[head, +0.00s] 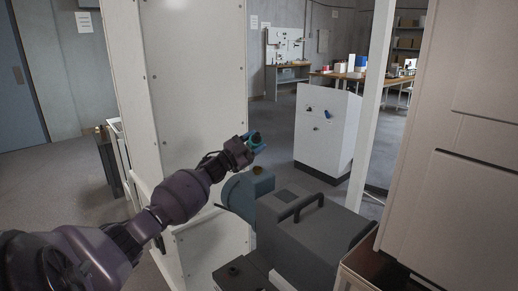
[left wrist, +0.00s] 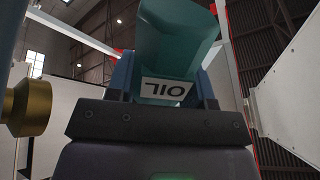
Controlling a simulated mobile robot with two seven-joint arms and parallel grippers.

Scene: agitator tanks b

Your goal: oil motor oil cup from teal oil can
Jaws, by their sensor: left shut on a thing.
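My left gripper (head: 258,144) is shut on the teal oil can (head: 254,138), and little of the can shows in the head view. In the left wrist view the teal can (left wrist: 178,40) sits between the two fingers, its white OIL label upside down. The brass motor oil cup (head: 258,170) stands on top of the blue motor (head: 240,194), just below the gripper in the head view. A brass cup-like part (left wrist: 27,105) also shows at the left edge of the left wrist view, apart from the can. The can's spout is hidden. My right gripper is not in view.
A grey housing with a dark handle (head: 300,206) stands right of the motor. A tall pale panel (head: 192,90) rises behind my left arm. A pale post (head: 372,100) and large cabinet (head: 455,140) bound the right. A white control console (head: 326,130) stands farther back.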

